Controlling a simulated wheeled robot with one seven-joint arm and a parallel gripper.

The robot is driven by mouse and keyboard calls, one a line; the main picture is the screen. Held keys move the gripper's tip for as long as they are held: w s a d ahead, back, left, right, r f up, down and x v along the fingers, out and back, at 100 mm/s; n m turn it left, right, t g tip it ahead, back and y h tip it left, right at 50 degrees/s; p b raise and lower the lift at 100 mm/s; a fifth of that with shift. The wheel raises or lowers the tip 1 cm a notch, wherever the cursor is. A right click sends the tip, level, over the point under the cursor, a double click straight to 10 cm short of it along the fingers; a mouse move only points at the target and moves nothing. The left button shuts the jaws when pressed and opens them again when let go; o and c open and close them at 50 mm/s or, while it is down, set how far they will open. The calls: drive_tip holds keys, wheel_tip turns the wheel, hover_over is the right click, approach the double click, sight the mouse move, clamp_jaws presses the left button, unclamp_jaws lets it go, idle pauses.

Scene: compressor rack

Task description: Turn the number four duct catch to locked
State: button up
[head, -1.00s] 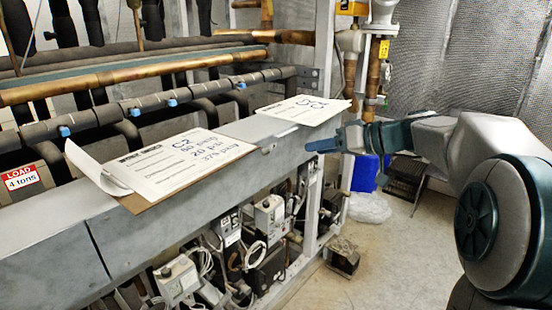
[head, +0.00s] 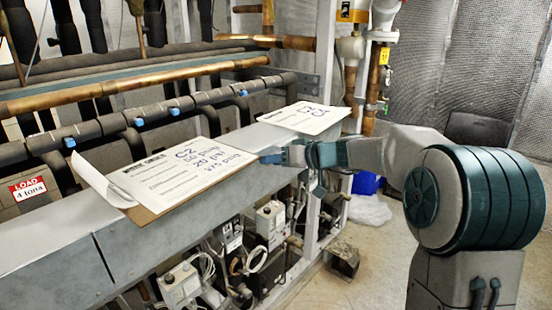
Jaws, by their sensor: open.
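The long grey metal duct (head: 165,245) runs from the lower left toward the back middle. In the earlier picture a small catch shows at the duct's upper front edge, between the two paper sheets. Now my gripper (head: 275,158) is in front of that spot and hides the catch, so its position cannot be read. My gripper is open and points left, with its blue fingers close to the duct's front edge. I cannot tell whether they touch the catch. I see no number four mark.
A clipboard sheet marked C2 (head: 175,178) and another sheet (head: 305,117) lie on the duct. Copper pipes (head: 130,85) run behind. Compressor controls (head: 270,220) and cables sit below the duct. The floor to the right (head: 375,270) is mostly open.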

clamp_jaws()
drive_tip(key=shift+w+f+b, duration=0.1)
drive_tip(key=shift+f+b, duration=0.05)
drive_tip(key=shift+b, duration=0.3)
drive_tip(key=shift+w+d+f+m+g+y+b, duration=0.2)
drive_tip(key=shift+m+y+b, duration=1.15)
drive_tip(key=shift+m, duration=1.2)
drive_tip(key=shift+s+a+f+m+g+y+b, duration=0.1)
drive_tip(key=shift+f+m+y+b, duration=0.15)
drive_tip(key=shift+m+y+b, duration=1.25)
drive_tip(key=shift+w+d+f+m+g+y+b, duration=0.1)
drive_tip(key=shift+f+m+y+b, duration=0.3)
drive_tip(key=shift+m+b, duration=2.25)
drive_tip(key=shift+r+m+p, duration=0.15)
drive_tip(key=shift+m+p, duration=0.8)
drive_tip(key=shift+m, duration=0.05)
